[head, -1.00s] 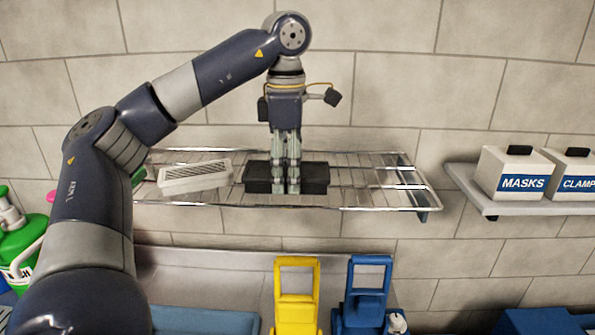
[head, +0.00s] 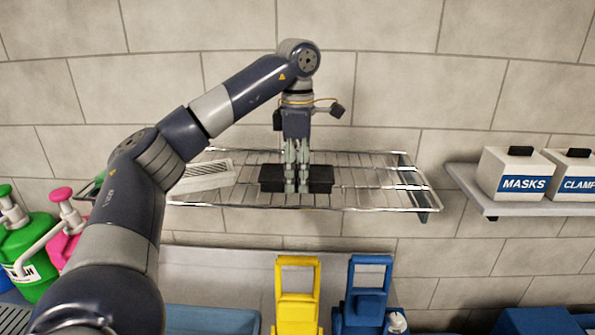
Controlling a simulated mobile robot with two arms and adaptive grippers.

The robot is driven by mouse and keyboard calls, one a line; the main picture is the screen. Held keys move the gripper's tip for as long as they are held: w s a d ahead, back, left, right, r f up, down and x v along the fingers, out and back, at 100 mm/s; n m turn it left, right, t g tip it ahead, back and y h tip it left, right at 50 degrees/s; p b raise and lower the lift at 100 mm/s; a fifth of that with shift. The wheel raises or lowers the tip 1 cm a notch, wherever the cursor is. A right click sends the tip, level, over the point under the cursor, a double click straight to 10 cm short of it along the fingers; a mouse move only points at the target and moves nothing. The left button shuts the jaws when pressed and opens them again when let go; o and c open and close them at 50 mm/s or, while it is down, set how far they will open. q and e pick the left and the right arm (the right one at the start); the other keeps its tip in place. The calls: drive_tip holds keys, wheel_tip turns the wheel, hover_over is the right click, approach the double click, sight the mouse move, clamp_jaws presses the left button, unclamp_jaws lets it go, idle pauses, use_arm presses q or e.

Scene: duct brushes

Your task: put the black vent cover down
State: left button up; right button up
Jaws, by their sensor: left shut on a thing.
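The black vent cover (head: 320,180) is at the wire rack (head: 385,190) on the wall, with its ends showing on both sides of my left gripper (head: 297,188). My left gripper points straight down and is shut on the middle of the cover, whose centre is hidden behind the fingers. I cannot tell whether the cover touches the rack's wires or is just above them. My right gripper is not in view.
A white vent cover (head: 207,175) lies on the rack to the left, partly behind my arm. The rack's right half is clear. Boxes marked MASKS (head: 515,174) and CLAMP stand on a shelf at right. Yellow (head: 297,295) and blue (head: 367,290) stands and green (head: 28,250) and pink bottles are below.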

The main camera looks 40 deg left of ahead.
use_arm(q)
drive_tip(key=shift+s, duration=0.1)
drive_tip(key=shift+d+f, duration=0.1)
drive_tip(key=o, duration=1)
drive_tip(key=shift+r, duration=6.2)
